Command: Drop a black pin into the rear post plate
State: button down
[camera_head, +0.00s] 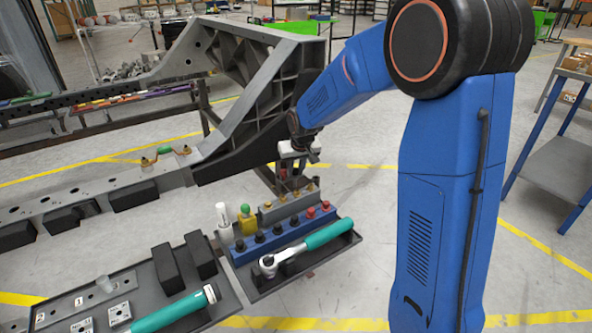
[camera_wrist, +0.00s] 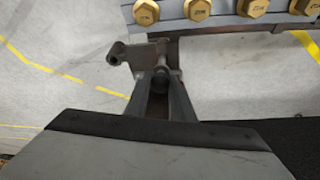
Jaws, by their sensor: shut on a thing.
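My gripper (camera_head: 299,162) hangs behind the parts tray, past the grey block, in the head view. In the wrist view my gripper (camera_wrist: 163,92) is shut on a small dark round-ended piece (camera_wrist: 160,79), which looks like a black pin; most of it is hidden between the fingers. Several black pins (camera_head: 260,237) stand in a row in a blue block (camera_head: 283,243), with red-topped ones at its right end. A grey metal bracket (camera_wrist: 127,52) shows just beyond the fingertips in the wrist view. I cannot tell which part is the rear post plate.
The grey block (camera_head: 287,207) holds gold bolts, also seen in the wrist view (camera_wrist: 197,9). A ratchet with a teal handle (camera_head: 328,233) lies on the dark tray (camera_head: 290,279). The grey chassis frame (camera_head: 225,125) rises close behind my gripper. A green-handled part (camera_head: 164,150) sits on its rail.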

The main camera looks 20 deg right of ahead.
jog(key=shift+s+a+f, duration=0.1)
jog(key=shift+a+f, duration=0.2)
jog(key=shift+f, duration=0.55)
jog(key=shift+w+a+f, duration=0.15)
jog(key=shift+w+f, duration=0.1)
jog(key=shift+f, duration=0.15)
jog(key=shift+f, duration=0.35)
jog(key=c, duration=1.4)
grip_release()
jog(key=shift+d, duration=0.2)
jog(key=shift+c, duration=0.2)
jog(key=shift+c, duration=0.6)
jog(key=shift+r, duration=0.1)
